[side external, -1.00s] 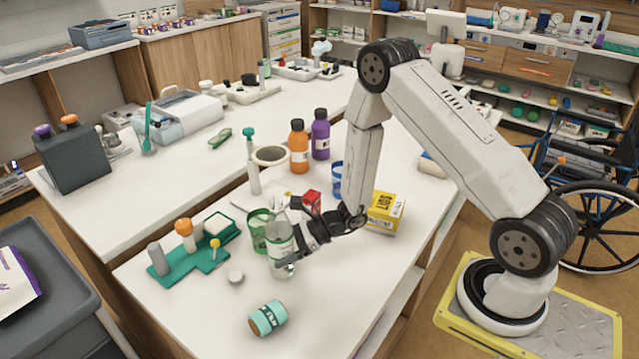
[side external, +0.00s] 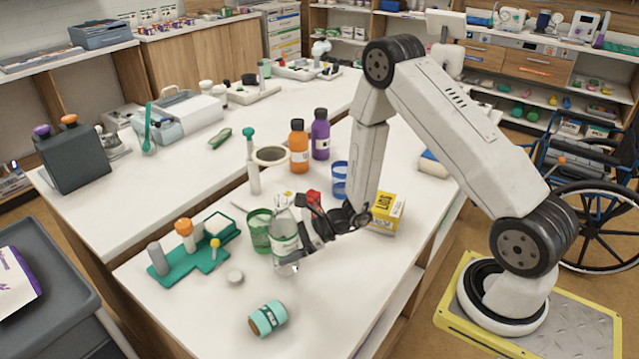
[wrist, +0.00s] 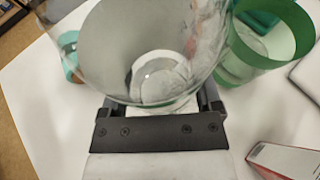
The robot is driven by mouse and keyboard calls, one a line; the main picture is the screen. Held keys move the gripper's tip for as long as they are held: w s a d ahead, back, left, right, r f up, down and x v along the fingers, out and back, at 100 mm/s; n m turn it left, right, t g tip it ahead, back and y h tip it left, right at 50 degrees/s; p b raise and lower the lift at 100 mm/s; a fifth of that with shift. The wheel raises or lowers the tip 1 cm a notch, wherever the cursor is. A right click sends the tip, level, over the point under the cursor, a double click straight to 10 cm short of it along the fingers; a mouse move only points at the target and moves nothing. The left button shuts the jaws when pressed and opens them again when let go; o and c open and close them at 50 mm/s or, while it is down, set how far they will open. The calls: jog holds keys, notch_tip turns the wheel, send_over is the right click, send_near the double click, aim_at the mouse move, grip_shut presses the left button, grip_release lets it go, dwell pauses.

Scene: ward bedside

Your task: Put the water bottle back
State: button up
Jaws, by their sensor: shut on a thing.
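In the wrist view the clear bottle (wrist: 120,40) fills the upper middle, between the dark fingers of my gripper (wrist: 162,108). A green translucent cup (side external: 259,238) stands close at its left, and in the wrist view the cup (wrist: 245,58) is on the right.
A teal rack (side external: 204,264) with several containers lies left.

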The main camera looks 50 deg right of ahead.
jog(key=s+d+r+m+t+h, duration=0.1)
jog(key=s+d+r, duration=0.5)
jog(key=s, duration=0.4)
jog(key=shift+d+r, duration=0.2)
jog(key=shift+d, duration=0.35)
jog(key=shift+f, duration=2.05)
jog(key=shift+f, duration=0.1)
jog(key=shift+f, duration=1.9)
jog(key=shift+f, duration=0.1)
jog(key=o, duration=1.3)
